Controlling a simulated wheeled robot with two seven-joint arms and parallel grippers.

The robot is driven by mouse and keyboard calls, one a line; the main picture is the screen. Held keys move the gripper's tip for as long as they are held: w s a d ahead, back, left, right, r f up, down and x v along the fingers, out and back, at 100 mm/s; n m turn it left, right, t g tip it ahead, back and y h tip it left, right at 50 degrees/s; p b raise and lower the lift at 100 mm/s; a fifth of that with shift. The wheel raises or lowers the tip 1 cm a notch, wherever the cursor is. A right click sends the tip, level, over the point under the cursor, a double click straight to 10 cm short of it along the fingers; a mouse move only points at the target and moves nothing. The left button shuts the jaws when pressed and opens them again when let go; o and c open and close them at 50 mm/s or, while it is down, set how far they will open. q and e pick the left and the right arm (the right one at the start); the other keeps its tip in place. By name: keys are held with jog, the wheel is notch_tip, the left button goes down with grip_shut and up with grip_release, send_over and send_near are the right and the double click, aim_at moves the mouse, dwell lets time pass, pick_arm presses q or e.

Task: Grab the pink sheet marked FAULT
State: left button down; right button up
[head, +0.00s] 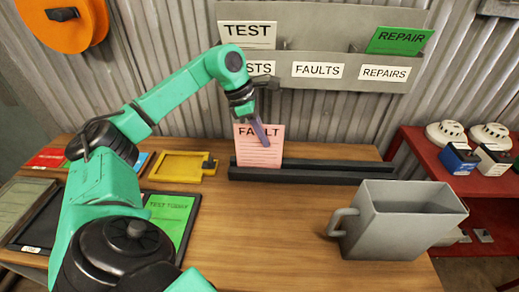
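The pink sheet marked FAULT (259,156) stands upright in a long black slotted holder (320,172) at the back of the wooden table. My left gripper (260,131) reaches down to the sheet's upper part from above. One purplish finger lies across the front of the sheet and covers part of its heading. The other finger is hidden, so I cannot tell whether the gripper is shut on the sheet. My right gripper is out of view.
A grey wall rack (322,40) has TESTS, FAULTS and REPAIRS pockets, with a white TEST sheet (248,37) and a green REPAIR sheet (399,40). A grey handled bin (392,232) stands front right. A yellow frame (181,167) lies left of the holder. The table's middle is clear.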

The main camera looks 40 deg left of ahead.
pick_arm(q)
notch_tip(320, 180, up, 21)
jog(key=p, duration=0.6)
jog(key=shift+f+p, duration=0.2)
jog(key=shift+p, duration=0.15)
dwell(0.3)
